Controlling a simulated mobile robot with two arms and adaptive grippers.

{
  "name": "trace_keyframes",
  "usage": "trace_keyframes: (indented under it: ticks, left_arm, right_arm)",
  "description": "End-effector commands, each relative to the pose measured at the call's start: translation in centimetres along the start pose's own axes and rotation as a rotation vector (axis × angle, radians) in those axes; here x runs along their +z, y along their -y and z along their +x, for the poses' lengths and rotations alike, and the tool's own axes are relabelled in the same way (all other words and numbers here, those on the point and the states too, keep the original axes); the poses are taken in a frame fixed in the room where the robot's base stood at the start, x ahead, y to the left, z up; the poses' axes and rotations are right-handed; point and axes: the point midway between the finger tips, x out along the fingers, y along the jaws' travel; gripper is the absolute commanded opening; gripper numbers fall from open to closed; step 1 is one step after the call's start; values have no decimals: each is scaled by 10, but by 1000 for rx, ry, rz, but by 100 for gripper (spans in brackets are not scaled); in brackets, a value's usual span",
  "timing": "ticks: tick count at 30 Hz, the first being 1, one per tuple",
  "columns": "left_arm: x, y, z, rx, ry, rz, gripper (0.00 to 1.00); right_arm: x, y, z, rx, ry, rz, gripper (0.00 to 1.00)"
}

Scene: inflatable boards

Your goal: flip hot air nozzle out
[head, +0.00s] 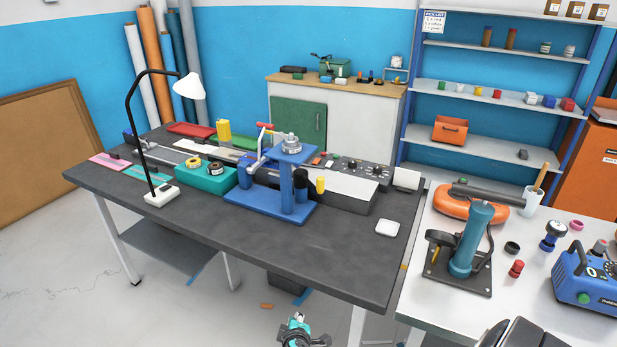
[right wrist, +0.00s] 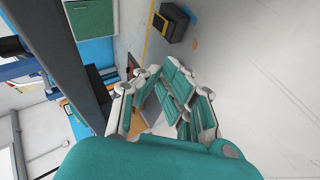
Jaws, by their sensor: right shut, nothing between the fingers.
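I cannot pick out a hot air nozzle for certain. A blue machine stand (head: 287,185) stands on the dark workbench, with a metal round part on top. Beside it is a lever with a red grip (head: 265,126). A long low machine with a row of knobs on its panel (head: 352,168) stands behind it. My right gripper (head: 298,322) is low at the bottom of the head view, in front of the bench and well apart from these things. Its teal fingers (right wrist: 160,75) are shut and empty in the right wrist view. My left gripper is not in view.
The dark workbench (head: 300,242) has a clear front strip. A black lamp (head: 160,190) stands at its left, near a teal box with tape rolls (head: 205,178). A white table (head: 420,295) at right holds a teal cylinder on a stand (head: 472,240) and a blue device (head: 590,280).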

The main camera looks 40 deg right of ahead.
Motion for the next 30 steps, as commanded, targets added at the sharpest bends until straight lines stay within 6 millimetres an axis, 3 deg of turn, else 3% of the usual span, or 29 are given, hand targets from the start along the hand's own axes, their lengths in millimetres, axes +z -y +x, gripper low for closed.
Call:
trace_keyframes:
  ticks: [1, 3, 6, 9, 12, 15, 30]
  left_arm:
    - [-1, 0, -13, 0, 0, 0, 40]
    - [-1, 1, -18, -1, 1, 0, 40]
    - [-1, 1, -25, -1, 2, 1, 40]
    - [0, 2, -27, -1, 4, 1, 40]
    - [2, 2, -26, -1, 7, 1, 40]
    - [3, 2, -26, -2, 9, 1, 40]
    - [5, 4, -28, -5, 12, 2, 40]
  right_arm:
    - [-21, -61, -14, 107, 2, 2, 0]
    - [-37, -124, -28, 237, 18, -6, 0]
    - [-57, -200, -45, 409, 45, -42, 0]
    - [-80, -252, -52, 546, 62, -126, 0]
    - [-100, -273, -49, 613, 61, -216, 0]
    - [-111, -282, -48, 642, 57, -266, 0]
    - [-115, -282, -49, 648, 55, -279, 0]
